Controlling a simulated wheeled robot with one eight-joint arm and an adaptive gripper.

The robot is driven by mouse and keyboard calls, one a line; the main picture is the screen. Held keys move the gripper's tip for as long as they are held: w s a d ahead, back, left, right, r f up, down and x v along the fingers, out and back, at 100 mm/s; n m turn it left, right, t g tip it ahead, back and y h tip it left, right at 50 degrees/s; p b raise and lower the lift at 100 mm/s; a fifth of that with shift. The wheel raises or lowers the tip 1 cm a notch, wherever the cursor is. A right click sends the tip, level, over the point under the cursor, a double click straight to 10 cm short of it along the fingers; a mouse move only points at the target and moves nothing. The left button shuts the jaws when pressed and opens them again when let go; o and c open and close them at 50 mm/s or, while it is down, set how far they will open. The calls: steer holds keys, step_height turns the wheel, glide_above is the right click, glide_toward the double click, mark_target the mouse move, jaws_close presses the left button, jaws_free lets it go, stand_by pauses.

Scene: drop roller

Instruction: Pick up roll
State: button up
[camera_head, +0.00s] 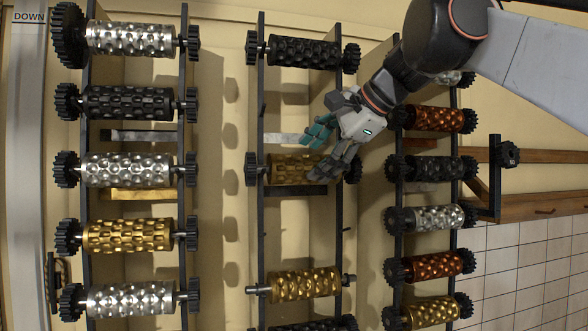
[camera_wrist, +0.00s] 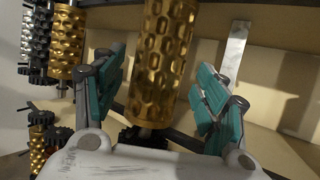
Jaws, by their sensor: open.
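A gold dimpled roll (camera_head: 284,167) with black gears at its ends sits in the middle rack in the head view, partly hidden by my gripper (camera_head: 316,156). My gripper is open, reaching in from the upper right over the roll's right half. In the wrist view the gold roll (camera_wrist: 161,62) runs between the teal finger pads of my gripper (camera_wrist: 160,72). A gap shows between the roll and each pad. A black gear shows at the roll's near end, just above the palm.
A gold roll without gears (camera_head: 305,285) lies lower in the middle rack, and a black roll (camera_head: 303,52) is above. The left rack (camera_head: 91,205) holds silver, black and gold rolls. The right rack (camera_head: 398,205) holds several more. Dark rails border each rack.

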mark_target(310, 161)
steer(key=p+x, duration=0.1)
steer(key=x, duration=0.3)
steer(key=shift+a+f, duration=0.1)
steer(key=shift+a, duration=0.2)
steer(key=shift+w+f, duration=0.2)
steer(key=shift+w, duration=0.05)
steer(key=shift+s, duration=0.1)
steer(key=shift+c, duration=0.5)
jaws_close()
